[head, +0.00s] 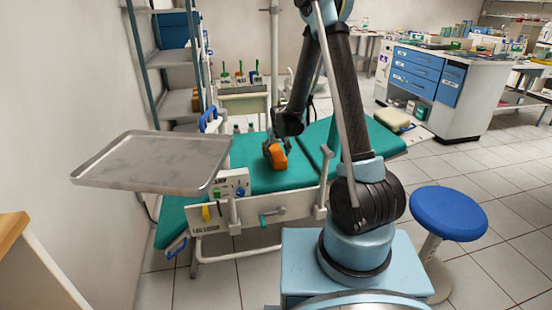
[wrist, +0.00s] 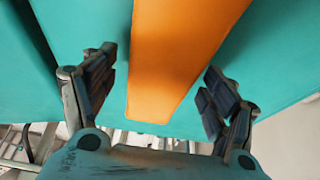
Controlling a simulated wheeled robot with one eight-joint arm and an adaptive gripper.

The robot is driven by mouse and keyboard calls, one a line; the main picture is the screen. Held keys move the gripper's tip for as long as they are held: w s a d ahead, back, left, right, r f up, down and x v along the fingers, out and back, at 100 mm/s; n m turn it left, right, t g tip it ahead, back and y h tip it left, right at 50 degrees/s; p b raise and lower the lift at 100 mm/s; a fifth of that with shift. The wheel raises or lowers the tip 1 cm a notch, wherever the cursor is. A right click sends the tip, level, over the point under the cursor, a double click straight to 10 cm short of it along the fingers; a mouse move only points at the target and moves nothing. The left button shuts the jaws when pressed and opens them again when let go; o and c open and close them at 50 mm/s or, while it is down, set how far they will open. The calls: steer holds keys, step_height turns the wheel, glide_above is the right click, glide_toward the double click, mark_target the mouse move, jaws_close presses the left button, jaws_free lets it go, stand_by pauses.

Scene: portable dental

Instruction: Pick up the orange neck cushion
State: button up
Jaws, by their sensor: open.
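The orange neck cushion (head: 278,158) lies on the teal dental bed (head: 250,181) in the head view. In the wrist view the cushion (wrist: 178,60) is a long orange block that runs from the top edge down between my fingers. My gripper (head: 271,144) is open just over the cushion. In the wrist view my gripper (wrist: 160,90) has one finger on each side of the cushion, with a visible gap on both sides. I cannot tell how far down the fingertips reach beside it. The top of the cushion is cut off in the wrist view.
A metal tray (head: 150,165) sticks out over the bed's left end. A control box (head: 228,187) is on the bed's near side. A blue stool (head: 448,214) stands to the right. A cream headrest (head: 394,119) is at the bed's far right end.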

steer(key=c, duration=1.2)
steer(key=shift+r, duration=0.1)
